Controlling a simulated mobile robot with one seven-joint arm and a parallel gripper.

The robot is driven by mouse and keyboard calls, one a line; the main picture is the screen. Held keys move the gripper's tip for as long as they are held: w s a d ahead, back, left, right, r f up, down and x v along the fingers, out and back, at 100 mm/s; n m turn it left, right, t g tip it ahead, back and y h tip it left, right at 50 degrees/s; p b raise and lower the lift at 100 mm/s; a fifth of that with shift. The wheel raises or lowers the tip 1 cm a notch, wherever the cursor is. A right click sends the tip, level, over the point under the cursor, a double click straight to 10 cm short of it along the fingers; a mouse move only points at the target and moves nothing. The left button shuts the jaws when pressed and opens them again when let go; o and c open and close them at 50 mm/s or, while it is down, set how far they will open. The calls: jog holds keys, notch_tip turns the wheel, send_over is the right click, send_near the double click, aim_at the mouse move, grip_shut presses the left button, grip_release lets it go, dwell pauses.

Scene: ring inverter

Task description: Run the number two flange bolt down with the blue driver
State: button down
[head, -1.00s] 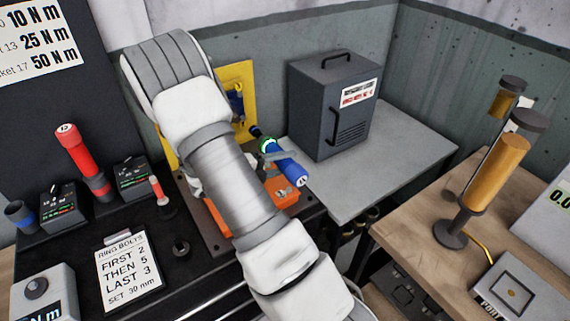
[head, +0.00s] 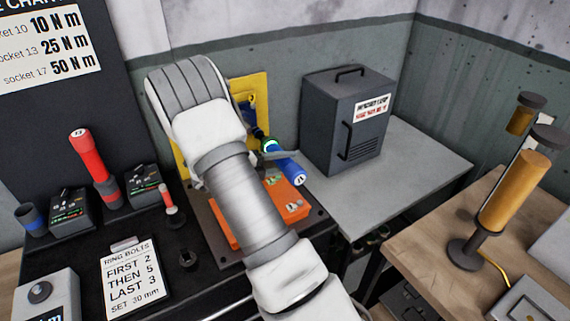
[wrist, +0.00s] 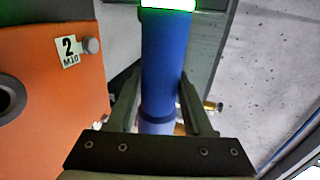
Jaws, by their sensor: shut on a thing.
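The blue driver (head: 286,167) is held by my gripper (head: 266,156), its labelled end cap toward the camera and a green-lit ring at its far end. In the wrist view the blue driver (wrist: 164,62) runs up between the two fingers of my gripper (wrist: 160,88), which are shut on it. The number two flange bolt (wrist: 91,45) has a silver head beside a "2 M10" tag on the orange block (wrist: 35,75). That bolt is left of the driver and apart from it. The driver's tip is out of the wrist view. The orange block (head: 283,208) is partly hidden by my arm in the head view.
A yellow plate (head: 262,92) stands behind the block. A dark cabinet (head: 345,125) sits on the grey table to the right.

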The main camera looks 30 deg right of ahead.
jog(key=shift+w+r+b, duration=0.2)
jog(key=shift+w+b, duration=0.35)
jog(key=shift+w, duration=0.8)
dwell(2.1)
